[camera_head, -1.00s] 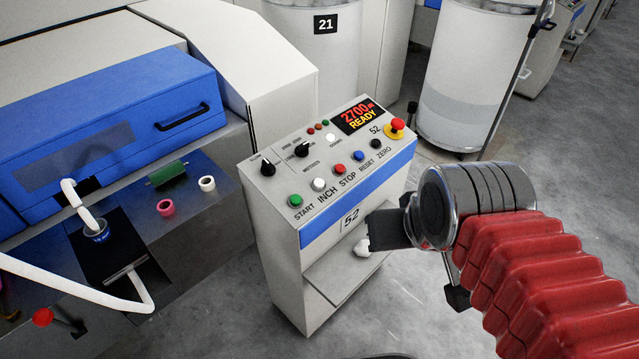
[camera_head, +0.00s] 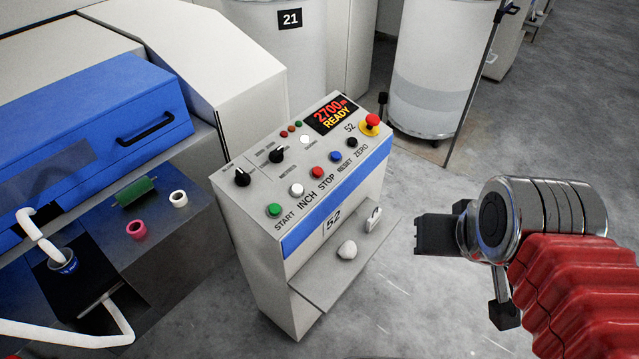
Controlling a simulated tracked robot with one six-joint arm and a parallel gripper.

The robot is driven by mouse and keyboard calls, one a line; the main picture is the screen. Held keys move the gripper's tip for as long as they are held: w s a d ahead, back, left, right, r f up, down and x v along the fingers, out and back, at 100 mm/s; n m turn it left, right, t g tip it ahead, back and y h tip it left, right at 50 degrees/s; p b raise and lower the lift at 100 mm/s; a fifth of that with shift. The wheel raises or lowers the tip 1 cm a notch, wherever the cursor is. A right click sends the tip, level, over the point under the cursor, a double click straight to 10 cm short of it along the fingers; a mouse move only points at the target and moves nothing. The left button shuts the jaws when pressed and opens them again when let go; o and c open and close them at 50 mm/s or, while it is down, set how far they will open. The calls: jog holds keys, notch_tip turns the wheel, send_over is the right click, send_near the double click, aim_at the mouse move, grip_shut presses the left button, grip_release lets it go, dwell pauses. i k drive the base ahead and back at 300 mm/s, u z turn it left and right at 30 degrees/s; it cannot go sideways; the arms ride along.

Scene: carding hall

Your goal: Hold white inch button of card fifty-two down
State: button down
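The control panel of card 52 (camera_head: 262,192) stands in the middle, its sloped top facing me. The white INCH button (camera_head: 297,189) is in the front row, between the green START button (camera_head: 274,210) and the red STOP button (camera_head: 318,172). Nothing touches or covers it. The display (camera_head: 332,114) reads 2700 and READY. My gripper (camera_head: 424,234) is to the right of the panel, clear of it, with its dark fingers pointing left. The fingers show as one dark block, so I cannot tell their opening.
A red emergency knob on a yellow base (camera_head: 372,124) stands up at the panel's far right corner. A small shelf (camera_head: 326,280) juts from the panel front, with a white lump (camera_head: 347,250) on it. The blue-covered machine (camera_head: 110,130) is at left. Open floor lies right.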

aim_at(297, 189)
jog(key=z, duration=0.45)
jog(key=k, duration=0.85)
jog(key=u, duration=1.6)
jog(key=i, duration=1)
jog(key=u, duration=0.05)
